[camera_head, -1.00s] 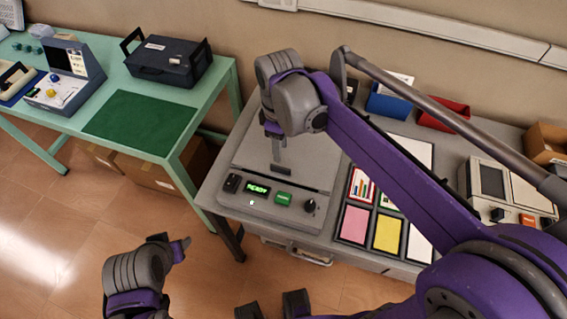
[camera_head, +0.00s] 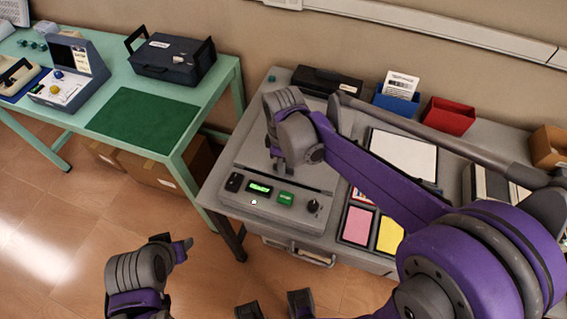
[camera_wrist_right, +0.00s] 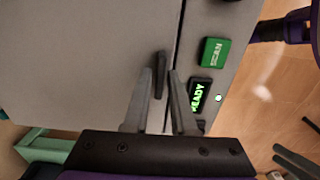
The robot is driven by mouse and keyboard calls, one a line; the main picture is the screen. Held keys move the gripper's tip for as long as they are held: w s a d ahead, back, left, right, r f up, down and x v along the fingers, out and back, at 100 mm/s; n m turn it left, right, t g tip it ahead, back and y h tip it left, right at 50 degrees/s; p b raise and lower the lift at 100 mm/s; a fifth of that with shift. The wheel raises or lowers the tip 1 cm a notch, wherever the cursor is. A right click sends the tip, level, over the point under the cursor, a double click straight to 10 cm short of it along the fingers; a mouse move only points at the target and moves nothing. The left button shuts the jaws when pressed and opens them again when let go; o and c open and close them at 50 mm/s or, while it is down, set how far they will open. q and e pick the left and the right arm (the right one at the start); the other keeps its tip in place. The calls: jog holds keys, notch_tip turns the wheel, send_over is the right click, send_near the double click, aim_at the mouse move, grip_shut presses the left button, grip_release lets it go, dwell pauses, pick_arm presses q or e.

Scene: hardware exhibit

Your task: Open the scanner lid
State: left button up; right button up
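The scanner (camera_head: 232,196) is a grey flatbed on the grey table, with a green READY display and a green SCAN button (camera_head: 285,198) on its front panel. Its grey lid (camera_head: 250,150) lies flat and closed, with a dark strip along the front edge. My right gripper (camera_wrist_right: 162,80) is over the lid's front edge; in the right wrist view its fingers have a narrow gap between them. A dark upright piece shows at the fingertips, and I cannot tell whether it is a finger pad or a lid tab. My left gripper (camera_head: 182,248) is at the lower left, away from the scanner; its fingers are unclear.
Pink and yellow cards (camera_head: 357,225) lie right of the scanner. A white sheet (camera_head: 403,155), a blue bin (camera_head: 396,100) and a red bin (camera_head: 447,116) stand behind.

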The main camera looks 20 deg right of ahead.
grip_shut()
dwell(1.1)
